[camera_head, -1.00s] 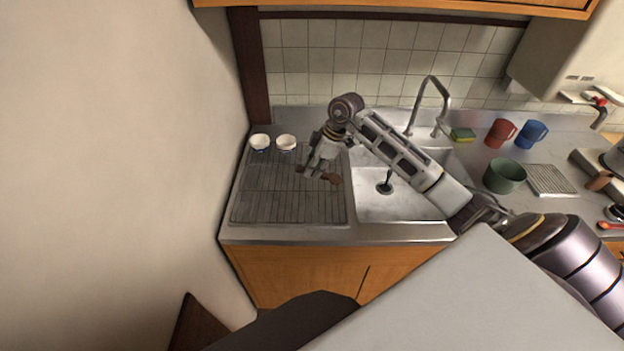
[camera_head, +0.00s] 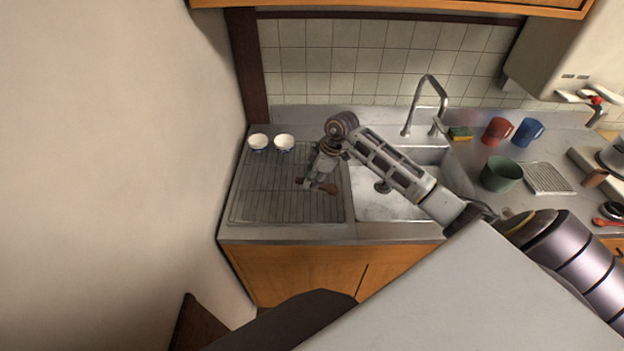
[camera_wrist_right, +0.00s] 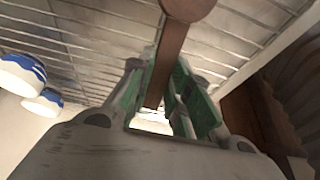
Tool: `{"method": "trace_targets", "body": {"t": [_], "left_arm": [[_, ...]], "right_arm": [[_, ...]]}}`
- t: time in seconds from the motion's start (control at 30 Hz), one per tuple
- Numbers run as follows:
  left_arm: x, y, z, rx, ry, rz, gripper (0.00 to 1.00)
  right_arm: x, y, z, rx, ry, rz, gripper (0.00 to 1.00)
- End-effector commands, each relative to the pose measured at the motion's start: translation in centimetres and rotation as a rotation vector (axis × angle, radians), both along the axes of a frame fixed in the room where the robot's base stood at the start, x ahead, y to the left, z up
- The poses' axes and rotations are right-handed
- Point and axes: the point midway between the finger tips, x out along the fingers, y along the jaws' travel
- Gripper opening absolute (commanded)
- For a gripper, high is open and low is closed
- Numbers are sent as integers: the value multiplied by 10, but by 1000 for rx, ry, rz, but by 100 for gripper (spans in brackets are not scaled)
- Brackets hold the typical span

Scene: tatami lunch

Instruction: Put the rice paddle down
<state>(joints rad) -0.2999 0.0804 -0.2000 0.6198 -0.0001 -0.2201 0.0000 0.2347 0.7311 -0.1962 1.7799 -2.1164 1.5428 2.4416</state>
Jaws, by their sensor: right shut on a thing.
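The rice paddle (camera_head: 328,188) is brown wood. My right gripper (camera_head: 314,183) is shut on it, over the right part of the drying rack (camera_head: 275,205). In the right wrist view the paddle (camera_wrist_right: 172,48) lies between the green-padded fingers of the gripper (camera_wrist_right: 163,88), and its rounded end sticks out past them at the top. The slats of the rack (camera_wrist_right: 95,35) show close behind it. I cannot tell whether the paddle touches the rack. Part of the paddle is hidden by the fingers. My left gripper is not in view.
Two white-and-blue bowls (camera_head: 258,142) (camera_head: 284,142) stand at the rack's back left. The sink (camera_head: 385,205) and faucet (camera_head: 428,100) are right of the rack. A green pot (camera_head: 501,175), red mug (camera_head: 497,132) and blue mug (camera_head: 529,131) stand farther right. The rack's left and front are bare.

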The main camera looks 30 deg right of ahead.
Motion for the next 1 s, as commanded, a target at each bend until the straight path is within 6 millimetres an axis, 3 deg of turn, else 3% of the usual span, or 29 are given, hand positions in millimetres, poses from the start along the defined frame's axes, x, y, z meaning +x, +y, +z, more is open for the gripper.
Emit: {"method": "trace_targets", "body": {"t": [0.47,0.5,0.63,1.0], "left_arm": [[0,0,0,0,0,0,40],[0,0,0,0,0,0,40],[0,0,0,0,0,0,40],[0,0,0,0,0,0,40]], "right_arm": [[0,0,-4,0,-1,0,0],[0,0,-4,0,-1,0,24],[0,0,-4,0,-1,0,41],[0,0,-3,0,-1,0,41]]}}
